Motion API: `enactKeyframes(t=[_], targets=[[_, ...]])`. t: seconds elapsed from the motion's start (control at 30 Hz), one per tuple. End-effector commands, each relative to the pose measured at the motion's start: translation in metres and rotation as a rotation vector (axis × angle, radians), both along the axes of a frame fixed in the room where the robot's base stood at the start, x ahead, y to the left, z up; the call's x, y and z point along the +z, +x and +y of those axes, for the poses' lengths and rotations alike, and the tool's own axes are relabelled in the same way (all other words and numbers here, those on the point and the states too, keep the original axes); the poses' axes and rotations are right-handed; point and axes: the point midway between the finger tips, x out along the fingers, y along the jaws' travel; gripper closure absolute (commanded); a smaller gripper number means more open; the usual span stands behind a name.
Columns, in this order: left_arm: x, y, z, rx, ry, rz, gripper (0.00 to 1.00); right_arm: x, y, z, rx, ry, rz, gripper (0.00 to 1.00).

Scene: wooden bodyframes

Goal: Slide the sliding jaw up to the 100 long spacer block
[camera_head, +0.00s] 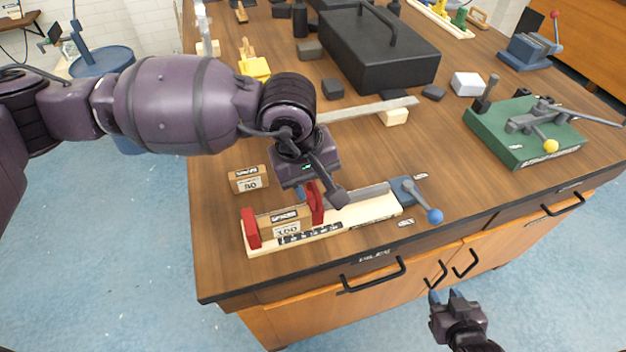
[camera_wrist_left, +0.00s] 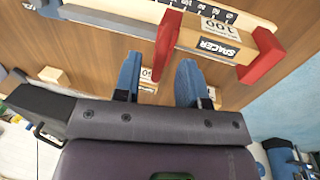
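The red sliding jaw (camera_head: 316,202) stands upright on the pale wooden gauge base (camera_head: 365,212) in the head view. The 100 long spacer block (camera_head: 285,222) lies between it and the red fixed jaw (camera_head: 251,229). In the left wrist view the sliding jaw (camera_wrist_left: 167,45) is close against the 100 block's end (camera_wrist_left: 208,42); any small gap cannot be told. My left gripper (camera_head: 312,188) is over the sliding jaw. Its blue fingers (camera_wrist_left: 159,82) are apart, one on each side of the jaw, with visible gaps. My right gripper (camera_head: 445,297) is open and empty, off the bench's front.
An 80 spacer block (camera_head: 248,179) lies behind the gauge. A blue clamp with a ball-ended lever (camera_head: 420,198) sits at the gauge's right end. A green fixture (camera_head: 525,135), black toolbox (camera_head: 375,50) and long metal bar (camera_head: 365,107) lie farther back. Bare bench lies right of the clamp.

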Motion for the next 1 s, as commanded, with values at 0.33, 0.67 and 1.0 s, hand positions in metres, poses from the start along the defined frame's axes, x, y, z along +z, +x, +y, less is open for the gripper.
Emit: enactKeyframes(t=[0.33, 0.67, 1.0], targets=[[-0.0052, 0.0003, -0.0011, -0.001, 0.000, -0.001, 0.62, 0.0002, 0.0000, 0.0003, 0.000, 0.000, 0.000, 0.62], [-0.0048, 0.0002, -0.0010, -0.001, 0.000, -0.001, 1.00, 0.0002, 0.0000, 0.0002, 0.000, 0.000, 0.000, 0.62], [-0.0062, 0.0003, -0.0007, 0.000, -0.001, 0.000, 1.00, -0.0055, -0.0010, 0.0001, 0.000, 0.000, 0.004, 0.62]])
